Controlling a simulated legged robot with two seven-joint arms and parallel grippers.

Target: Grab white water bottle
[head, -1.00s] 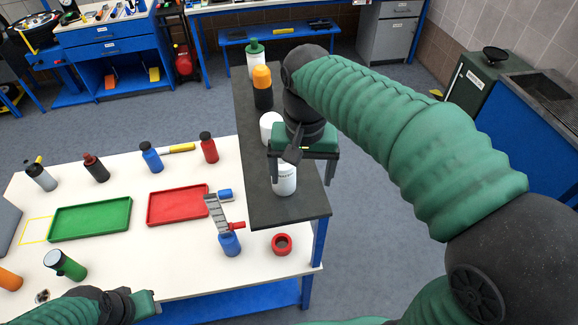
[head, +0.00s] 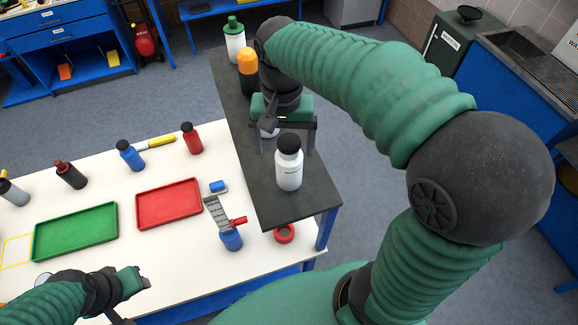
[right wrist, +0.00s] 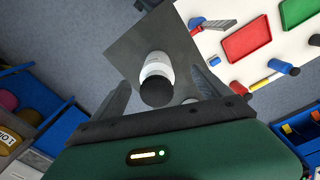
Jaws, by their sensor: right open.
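A white water bottle with a black cap (head: 289,174) stands upright near the front end of the dark narrow table (head: 284,208). In the right wrist view the bottle (right wrist: 158,65) shows between the finger lines, its cap towards the gripper. My right gripper (head: 284,150) is open and empty, fingers pointing down, just behind the bottle's cap in the head view. Whether a finger touches the bottle cannot be told. A second white object (head: 268,132) is mostly hidden behind the gripper. My left gripper (head: 133,297) is low at the left, its jaws unclear.
An orange-capped dark bottle (head: 248,72) and a green-capped white bottle (head: 234,42) stand farther back. The white table (head: 130,245) at left holds red (head: 169,203) and green (head: 76,230) trays and several bottles. A red ring (head: 285,233) lies near its corner. Floor right of the dark table is clear.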

